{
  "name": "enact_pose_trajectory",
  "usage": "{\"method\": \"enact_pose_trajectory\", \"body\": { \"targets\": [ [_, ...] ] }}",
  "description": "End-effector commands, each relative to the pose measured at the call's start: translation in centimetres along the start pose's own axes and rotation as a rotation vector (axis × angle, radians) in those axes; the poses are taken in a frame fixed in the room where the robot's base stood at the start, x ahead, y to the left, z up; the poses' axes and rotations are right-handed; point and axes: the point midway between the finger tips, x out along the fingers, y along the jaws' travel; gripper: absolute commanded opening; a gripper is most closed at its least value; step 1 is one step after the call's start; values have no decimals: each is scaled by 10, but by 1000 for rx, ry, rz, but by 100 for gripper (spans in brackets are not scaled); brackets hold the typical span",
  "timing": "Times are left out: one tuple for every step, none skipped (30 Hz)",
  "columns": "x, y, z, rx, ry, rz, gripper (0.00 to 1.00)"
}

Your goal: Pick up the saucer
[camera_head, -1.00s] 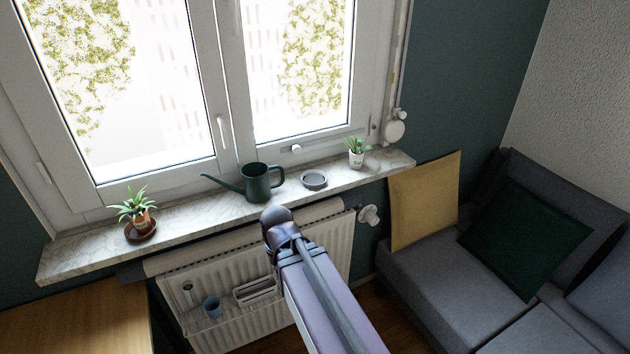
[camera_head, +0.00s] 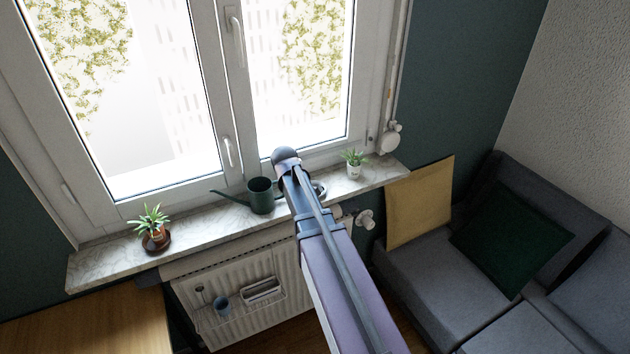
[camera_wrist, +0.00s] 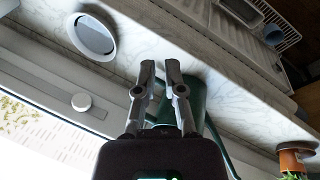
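A round grey saucer-like dish (camera_head: 321,188) lies on the marble sill in the head view, mostly hidden behind my arm. In the wrist view the dish (camera_wrist: 93,36) is whole, at the upper left, flat on the sill with nothing on it. My gripper (camera_wrist: 160,68) is above the sill, to the right of the dish in the wrist view and apart from it. Its fingers are parted by a narrow gap, with nothing between them. In the head view my arm hides the fingers. A brown saucer (camera_head: 166,243) sits under the potted plant at the left end.
A dark green watering can (camera_head: 261,196) stands close beside the dish, and partly behind my fingers in the wrist view (camera_wrist: 196,102). A white-potted plant (camera_head: 353,164) is on the dish's other side. The window (camera_head: 222,120) rises behind the sill (camera_head: 105,262); a radiator (camera_head: 285,312) is below.

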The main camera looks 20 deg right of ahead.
Motion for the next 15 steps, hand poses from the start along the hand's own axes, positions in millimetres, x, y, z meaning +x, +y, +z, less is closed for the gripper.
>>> {"method": "enact_pose_trajectory", "body": {
  "targets": [
    [-12,20,-8,-29,0,15,13],
    [-15,28,-11,-47,1,24,13],
    [-17,37,-13,-70,1,36,13],
    [-19,43,-15,-87,1,43,13],
    [-20,48,-16,-100,0,50,13],
    [-22,54,-18,-117,0,58,13],
    [-23,58,-19,-127,0,63,13],
    [-24,61,-20,-137,0,67,13],
    [-24,64,-21,-146,0,72,13],
    [-24,66,-21,-151,-1,74,13],
    [-24,68,-21,-156,-1,76,13],
    [-24,69,-21,-160,-1,78,13],
    [-24,69,-21,-162,-2,79,13],
    [-24,69,-21,-163,-2,79,13],
    [-24,69,-21,-163,-2,80,13]
  ]
}}
